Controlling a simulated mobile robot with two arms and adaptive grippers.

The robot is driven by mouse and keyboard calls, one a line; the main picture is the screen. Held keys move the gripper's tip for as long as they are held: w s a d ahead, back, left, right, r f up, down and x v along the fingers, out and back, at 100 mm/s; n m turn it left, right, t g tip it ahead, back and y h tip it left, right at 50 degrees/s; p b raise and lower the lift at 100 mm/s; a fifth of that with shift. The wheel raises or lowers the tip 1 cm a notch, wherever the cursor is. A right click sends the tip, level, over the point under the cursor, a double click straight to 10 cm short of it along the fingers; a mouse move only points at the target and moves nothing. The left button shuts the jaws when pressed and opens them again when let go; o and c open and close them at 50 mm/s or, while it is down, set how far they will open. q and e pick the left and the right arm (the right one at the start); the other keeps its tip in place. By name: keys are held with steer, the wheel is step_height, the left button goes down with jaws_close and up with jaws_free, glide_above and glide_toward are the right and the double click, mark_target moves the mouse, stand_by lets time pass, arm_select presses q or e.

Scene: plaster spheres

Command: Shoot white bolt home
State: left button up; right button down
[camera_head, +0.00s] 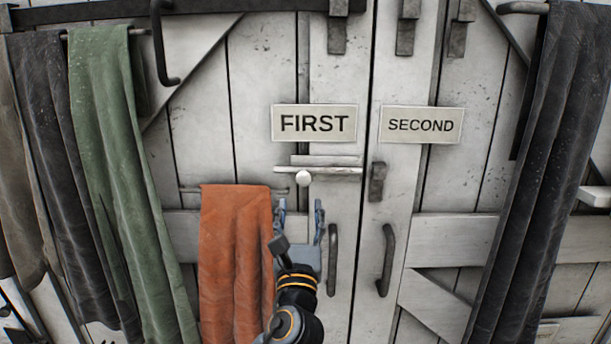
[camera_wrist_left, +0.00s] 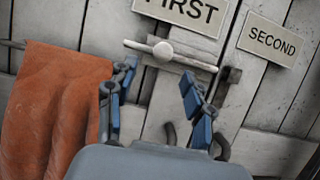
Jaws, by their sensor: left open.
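The white bolt (camera_head: 335,170) lies level on the white plank door under the FIRST sign (camera_head: 314,123). Its round knob (camera_head: 303,178) sticks out near the middle-left of the bar. The bar's right end stops beside the door seam, apart from the dark keeper (camera_head: 377,181) on the SECOND door. In the left wrist view, the knob (camera_wrist_left: 163,50) shows just beyond the fingertips, with the keeper (camera_wrist_left: 230,75) to the right. My left gripper (camera_head: 301,206) is open and empty, just below the knob, fingers pointing up. My right gripper is not in view.
An orange cloth (camera_head: 235,250) hangs close to the left of my gripper. Dark pull handles (camera_head: 333,262) (camera_head: 386,262) stand to its right. The SECOND sign (camera_head: 421,125) is above the keeper. Green (camera_head: 115,170) and dark (camera_head: 545,170) cloths hang farther out.

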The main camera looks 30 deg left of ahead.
mark_target(304, 183)
arm_select(q)
steer(key=p+x, duration=0.2)
steer(key=x, duration=0.7)
steer(key=shift+w+d, duration=0.15)
steer(key=shift+w, duration=0.1)
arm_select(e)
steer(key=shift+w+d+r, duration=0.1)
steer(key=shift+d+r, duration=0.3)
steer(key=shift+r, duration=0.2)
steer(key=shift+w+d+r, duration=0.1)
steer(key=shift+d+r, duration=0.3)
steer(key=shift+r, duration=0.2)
arm_select(q)
steer(key=c, duration=0.9)
jaws_close()
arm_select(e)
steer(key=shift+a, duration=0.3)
